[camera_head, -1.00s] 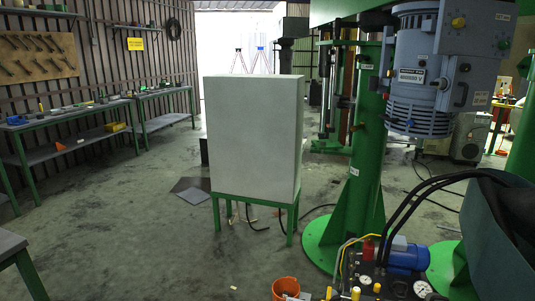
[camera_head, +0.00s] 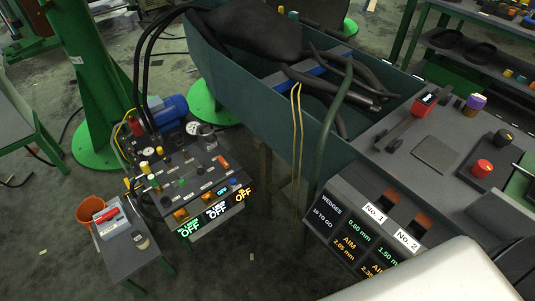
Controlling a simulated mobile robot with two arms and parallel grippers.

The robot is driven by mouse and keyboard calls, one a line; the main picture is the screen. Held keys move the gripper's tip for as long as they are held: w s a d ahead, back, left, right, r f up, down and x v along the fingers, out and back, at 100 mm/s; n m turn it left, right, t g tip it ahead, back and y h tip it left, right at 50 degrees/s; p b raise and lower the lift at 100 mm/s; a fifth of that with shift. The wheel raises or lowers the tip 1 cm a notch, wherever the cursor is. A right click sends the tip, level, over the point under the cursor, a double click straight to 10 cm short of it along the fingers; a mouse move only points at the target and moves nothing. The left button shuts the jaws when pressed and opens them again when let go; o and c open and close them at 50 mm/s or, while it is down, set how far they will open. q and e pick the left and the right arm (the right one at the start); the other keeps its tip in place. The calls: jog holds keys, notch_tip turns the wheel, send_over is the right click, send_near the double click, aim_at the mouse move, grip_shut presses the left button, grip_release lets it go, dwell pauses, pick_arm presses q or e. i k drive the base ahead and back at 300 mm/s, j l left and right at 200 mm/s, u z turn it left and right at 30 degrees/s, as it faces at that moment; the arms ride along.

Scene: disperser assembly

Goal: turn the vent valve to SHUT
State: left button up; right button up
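The hydraulic unit (camera_head: 190,170) stands left of centre, with a blue motor (camera_head: 169,112), round gauges (camera_head: 192,128) and black hoses at its back. Its dark top carries small yellow, green, orange and red fittings. I cannot tell which of them is the vent valve, and the small labels are too blurred to read. Lit displays (camera_head: 217,209) on its front edge read OFF. Neither of my grippers is in view.
A small side table (camera_head: 112,252) with a red-handled item and an orange bucket (camera_head: 90,209) stand left of the unit. A teal trough (camera_head: 262,85) lies behind it. A panel reading WEDGES (camera_head: 352,232) and a grey bench (camera_head: 435,155) stand to the right.

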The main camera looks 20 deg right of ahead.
aim_at(224, 163)
jog(key=z, duration=0.2)
jog(key=i+j+u, duration=0.45)
jog(key=i, duration=0.4)
